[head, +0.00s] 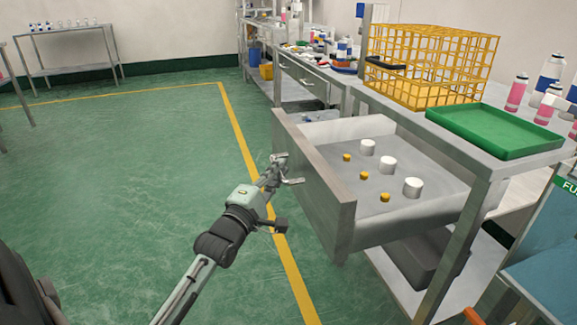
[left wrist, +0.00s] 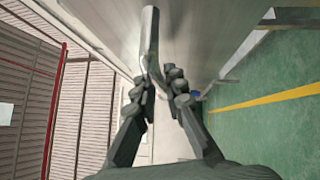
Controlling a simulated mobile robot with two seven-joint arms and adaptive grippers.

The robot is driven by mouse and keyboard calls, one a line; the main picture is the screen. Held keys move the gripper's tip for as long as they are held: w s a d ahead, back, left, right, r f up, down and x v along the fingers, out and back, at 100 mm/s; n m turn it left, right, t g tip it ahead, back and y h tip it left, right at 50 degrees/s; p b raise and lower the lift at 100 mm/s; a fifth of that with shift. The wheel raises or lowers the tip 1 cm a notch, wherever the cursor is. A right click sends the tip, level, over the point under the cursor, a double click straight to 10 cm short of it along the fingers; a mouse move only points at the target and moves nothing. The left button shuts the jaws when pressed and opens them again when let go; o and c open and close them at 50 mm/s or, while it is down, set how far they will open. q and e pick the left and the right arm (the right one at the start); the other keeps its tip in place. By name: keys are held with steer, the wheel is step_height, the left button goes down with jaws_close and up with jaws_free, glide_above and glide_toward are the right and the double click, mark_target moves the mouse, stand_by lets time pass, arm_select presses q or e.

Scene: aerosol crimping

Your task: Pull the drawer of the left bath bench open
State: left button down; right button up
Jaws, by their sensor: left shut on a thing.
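The drawer (head: 322,190) of the bench (head: 484,160) stands well out from under the worktop. Its steel front faces left, and its inside is visible. My left gripper (head: 284,172) is at the outer face of that front. In the left wrist view, the fingers (left wrist: 162,84) are closed around the bar-shaped drawer handle (left wrist: 150,40). In the head view the handle is mostly hidden by the gripper. Three white cylinders (head: 388,164) and three small gold pieces (head: 364,175) sit upright in the drawer. My right gripper is not in view.
A yellow wire basket (head: 430,65) and a green tray (head: 495,130) stand on the worktop, with several bottles (head: 517,92) at right. A dark bin (head: 415,262) is below the drawer. Green floor (head: 130,150) left of the drawer is clear.

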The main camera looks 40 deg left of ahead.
arm_select(q)
steer(key=shift+s+a, duration=0.15)
steer(key=shift+s, duration=0.1)
steer(key=c, duration=1.6)
jaws_free()
steer(key=shift+o, duration=0.2)
steer(key=s+d+f, duration=0.1)
steer(key=s, duration=1)
steer(key=shift+s+d+f, duration=0.25)
steer(key=shift+s+f, duration=0.05)
steer(key=shift+s, duration=0.1)
